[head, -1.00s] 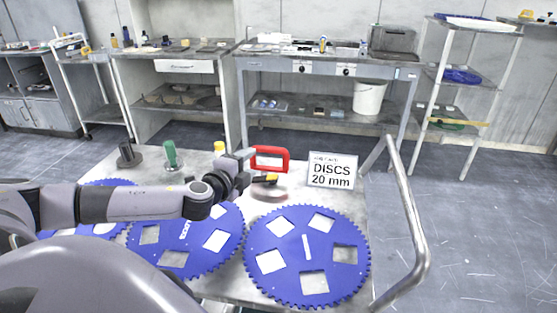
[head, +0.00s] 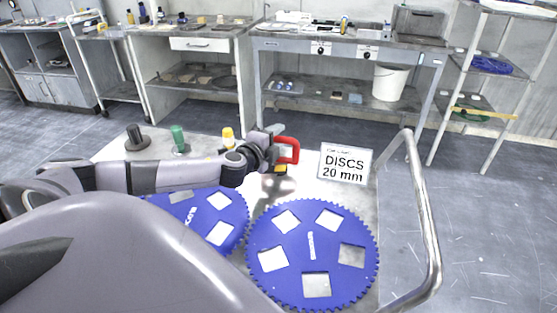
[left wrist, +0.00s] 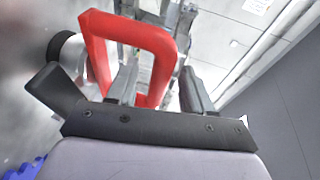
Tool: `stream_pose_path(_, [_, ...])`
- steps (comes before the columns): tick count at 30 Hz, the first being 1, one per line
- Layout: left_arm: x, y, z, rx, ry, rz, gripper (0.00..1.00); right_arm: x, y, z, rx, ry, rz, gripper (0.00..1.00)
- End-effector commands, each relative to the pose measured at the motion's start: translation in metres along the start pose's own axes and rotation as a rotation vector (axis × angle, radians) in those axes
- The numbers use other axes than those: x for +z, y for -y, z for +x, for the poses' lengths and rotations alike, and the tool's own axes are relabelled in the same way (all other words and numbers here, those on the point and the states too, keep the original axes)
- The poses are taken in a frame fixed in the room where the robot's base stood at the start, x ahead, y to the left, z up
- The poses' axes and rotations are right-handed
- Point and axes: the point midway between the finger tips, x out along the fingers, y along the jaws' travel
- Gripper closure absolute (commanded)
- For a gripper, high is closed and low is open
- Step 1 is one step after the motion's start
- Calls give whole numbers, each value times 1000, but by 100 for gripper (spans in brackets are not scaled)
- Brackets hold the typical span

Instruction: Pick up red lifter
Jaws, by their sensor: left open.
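The red lifter (head: 294,150) stands on the cart top behind the blue discs, with its red frame-shaped handle upright. It also shows in the left wrist view (left wrist: 130,30), where the frame is large and tilted. My left gripper (head: 277,150) is at the left side of the handle. In the left wrist view the left gripper (left wrist: 160,72) is open, with one side of the red frame between its two fingers. The jaws are not closed on it; I cannot tell whether a finger touches it. The lifter's base is partly hidden by the gripper. My right gripper is not in view.
Blue toothed discs (head: 265,232) lie on the cart in front. Black (head: 135,140), green (head: 179,140) and yellow (head: 228,138) handled tools stand left of the lifter. A "DISCS 20 mm" sign (head: 345,163) stands to its right, near the cart's metal rail (head: 432,235).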

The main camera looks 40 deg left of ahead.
Motion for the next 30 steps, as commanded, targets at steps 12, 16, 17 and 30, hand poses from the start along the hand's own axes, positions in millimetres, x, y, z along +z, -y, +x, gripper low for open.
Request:
stream_pose_path(12, [0, -1, 25, 1, 0, 2, 49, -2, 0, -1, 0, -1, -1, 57])
stream_pose_path(16, [0, -1, 25, 1, 0, 2, 49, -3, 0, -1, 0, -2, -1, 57])
stream_pose_path(17, [0, -1, 25, 1, 0, 2, 53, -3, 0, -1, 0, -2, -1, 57])
stream_pose_path(30, [0, -1, 25, 1, 0, 1, 100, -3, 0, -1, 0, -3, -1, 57])
